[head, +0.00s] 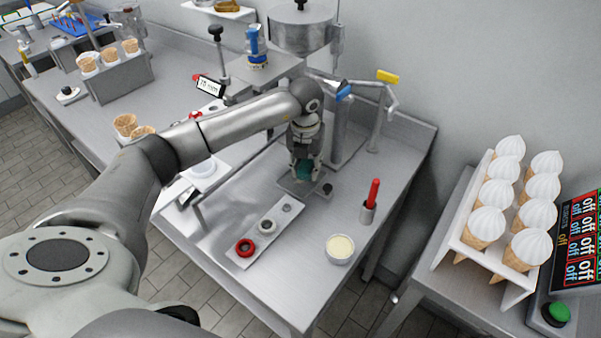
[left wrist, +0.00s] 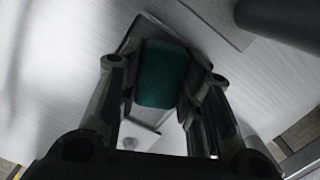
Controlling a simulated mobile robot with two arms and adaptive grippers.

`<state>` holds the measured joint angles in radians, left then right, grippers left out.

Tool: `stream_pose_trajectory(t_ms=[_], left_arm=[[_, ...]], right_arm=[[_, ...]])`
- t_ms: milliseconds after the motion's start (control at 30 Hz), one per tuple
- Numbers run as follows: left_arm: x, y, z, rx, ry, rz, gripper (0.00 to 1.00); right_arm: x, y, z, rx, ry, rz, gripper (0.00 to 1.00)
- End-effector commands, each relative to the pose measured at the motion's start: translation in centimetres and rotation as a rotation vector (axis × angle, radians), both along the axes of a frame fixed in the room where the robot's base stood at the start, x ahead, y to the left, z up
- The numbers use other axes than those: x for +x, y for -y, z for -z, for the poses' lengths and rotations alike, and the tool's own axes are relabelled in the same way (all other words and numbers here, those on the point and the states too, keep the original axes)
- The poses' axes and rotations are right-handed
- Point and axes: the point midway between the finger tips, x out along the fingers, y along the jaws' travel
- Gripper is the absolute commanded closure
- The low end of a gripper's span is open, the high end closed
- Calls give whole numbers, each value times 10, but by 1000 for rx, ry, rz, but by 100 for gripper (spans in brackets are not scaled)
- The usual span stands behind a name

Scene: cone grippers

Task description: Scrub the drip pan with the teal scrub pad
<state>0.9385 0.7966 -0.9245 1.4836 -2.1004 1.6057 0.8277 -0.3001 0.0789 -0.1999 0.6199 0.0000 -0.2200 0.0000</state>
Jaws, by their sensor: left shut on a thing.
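My left gripper (head: 303,170) points down over the steel counter, below the machine's spout. It is shut on the teal scrub pad (head: 305,171), which shows between the two fingers in the left wrist view (left wrist: 162,74). The drip pan (head: 290,187) is a flat grey tray under the pad, partly hidden by the gripper. In the left wrist view a pale tray surface (left wrist: 140,135) shows below the pad. I cannot tell whether the pad touches the pan. My right gripper is in neither view.
A red-handled tool stands in a holder (head: 367,210) to the right. A cream-filled cup (head: 340,248) and a tray with ring parts (head: 238,258) are nearer the front. A rack of white-topped cones (head: 460,245) stands on the right table.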

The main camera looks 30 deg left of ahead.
Motion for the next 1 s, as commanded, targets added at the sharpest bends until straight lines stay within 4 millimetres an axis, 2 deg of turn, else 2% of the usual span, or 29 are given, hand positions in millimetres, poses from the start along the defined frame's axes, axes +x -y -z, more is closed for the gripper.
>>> stream_pose_trajectory(t_ms=[200, 733, 900, 1000], left_arm=[[6, 0, -2, 0, 9, -1, 86], [-40, -4, -2, 0, 5, 0, 86], [-46, -4, 0, 0, 2, -1, 86], [-43, -3, 2, -1, 1, -1, 86]], right_arm=[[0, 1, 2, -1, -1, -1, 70], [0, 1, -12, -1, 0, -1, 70], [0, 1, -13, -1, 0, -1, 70], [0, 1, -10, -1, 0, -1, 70]])
